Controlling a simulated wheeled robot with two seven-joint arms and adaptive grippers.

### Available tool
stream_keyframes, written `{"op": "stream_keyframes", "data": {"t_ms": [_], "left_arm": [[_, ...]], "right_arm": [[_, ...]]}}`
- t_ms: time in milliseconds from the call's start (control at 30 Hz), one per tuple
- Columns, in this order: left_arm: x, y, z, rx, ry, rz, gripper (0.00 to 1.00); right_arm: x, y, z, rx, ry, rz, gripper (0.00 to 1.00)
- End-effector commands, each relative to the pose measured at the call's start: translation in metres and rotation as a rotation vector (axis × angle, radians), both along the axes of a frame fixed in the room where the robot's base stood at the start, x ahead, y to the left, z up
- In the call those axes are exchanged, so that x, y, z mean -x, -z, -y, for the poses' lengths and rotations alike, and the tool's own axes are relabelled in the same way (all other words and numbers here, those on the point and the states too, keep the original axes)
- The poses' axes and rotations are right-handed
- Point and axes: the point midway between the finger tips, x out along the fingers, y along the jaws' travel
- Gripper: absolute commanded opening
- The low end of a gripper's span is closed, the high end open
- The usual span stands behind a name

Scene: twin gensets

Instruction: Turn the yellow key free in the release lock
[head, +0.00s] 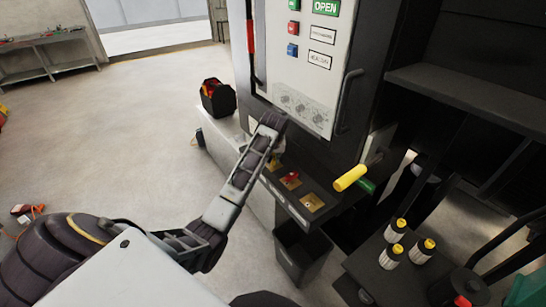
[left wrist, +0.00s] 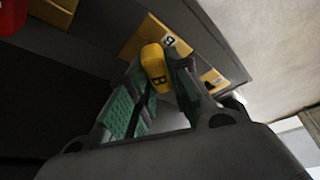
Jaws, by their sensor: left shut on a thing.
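The yellow key (left wrist: 154,62), marked with a B, stands between the green-padded fingers of my left gripper (left wrist: 150,88) in the left wrist view. The gripper is shut on it. Behind the key is a brass lock plate (left wrist: 140,38) with a small lettered label. In the head view my left gripper (head: 270,146) reaches down to the far end of the lock row and hides most of the key and its lock. How far the key is turned cannot be told. My right gripper is not in view.
A red key (head: 291,178) sits in the neighbouring lock, with another brass plate (head: 312,202) nearer. A yellow handle (head: 350,178) sticks out to the right. The grey cabinet (head: 305,80) rises behind the locks. A dark bin (head: 302,255) stands below.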

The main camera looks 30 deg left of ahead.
Motion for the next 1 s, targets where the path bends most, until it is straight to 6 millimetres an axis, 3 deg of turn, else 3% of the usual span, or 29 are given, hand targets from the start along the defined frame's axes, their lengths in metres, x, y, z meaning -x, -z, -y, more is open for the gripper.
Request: {"op": "stream_keyframes", "data": {"t_ms": [700, 1000], "left_arm": [[-0.0005, -0.0002, 0.0008, 0.002, -0.503, 0.000, 0.00], [0.0001, -0.0002, 0.0002, 0.000, -0.600, 0.000, 0.00]], "right_arm": [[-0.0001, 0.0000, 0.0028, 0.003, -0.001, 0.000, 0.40], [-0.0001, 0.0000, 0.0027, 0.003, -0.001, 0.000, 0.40]]}}
